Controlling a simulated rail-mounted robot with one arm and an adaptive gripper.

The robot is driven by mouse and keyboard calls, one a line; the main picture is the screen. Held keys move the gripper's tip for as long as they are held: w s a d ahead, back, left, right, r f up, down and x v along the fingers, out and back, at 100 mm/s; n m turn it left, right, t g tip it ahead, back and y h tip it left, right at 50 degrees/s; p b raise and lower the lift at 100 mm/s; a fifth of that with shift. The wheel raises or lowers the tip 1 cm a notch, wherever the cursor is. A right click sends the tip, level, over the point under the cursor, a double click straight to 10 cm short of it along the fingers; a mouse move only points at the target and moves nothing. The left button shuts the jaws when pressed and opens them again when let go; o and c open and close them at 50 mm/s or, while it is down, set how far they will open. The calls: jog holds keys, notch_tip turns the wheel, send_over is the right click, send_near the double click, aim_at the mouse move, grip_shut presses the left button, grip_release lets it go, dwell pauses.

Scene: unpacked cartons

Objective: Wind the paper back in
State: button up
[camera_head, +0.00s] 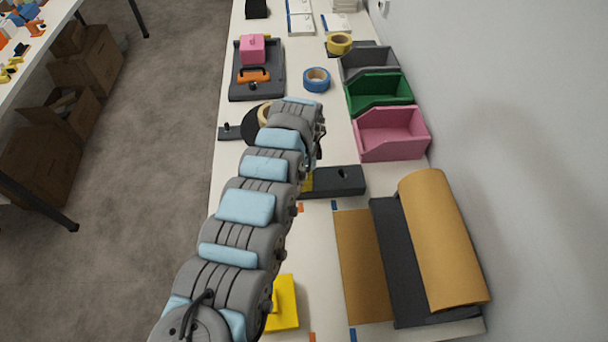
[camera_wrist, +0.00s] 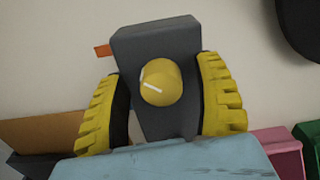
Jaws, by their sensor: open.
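A brown paper roll (camera_head: 440,240) lies at the right of the table, with a flat brown sheet (camera_head: 362,265) to its left across a dark base (camera_head: 398,260). Brown paper also shows at the lower left of the wrist view (camera_wrist: 55,130). A dark grey block (camera_head: 338,182) lies beyond the sheet. In the wrist view, the block (camera_wrist: 155,40) carries a round yellow knob (camera_wrist: 160,82) with a white line. My gripper (camera_wrist: 158,72) is open, its yellow ridged fingers on either side of the knob, with gaps visible. My arm hides part of the block in the head view.
Pink (camera_head: 392,132), green (camera_head: 378,92) and grey bins stand along the wall. Blue tape (camera_head: 316,79), yellow tape (camera_head: 339,43) and a dark tray (camera_head: 257,85) with a pink box sit farther back. A yellow plate (camera_head: 284,303) lies beside my arm.

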jog(key=c, duration=1.2)
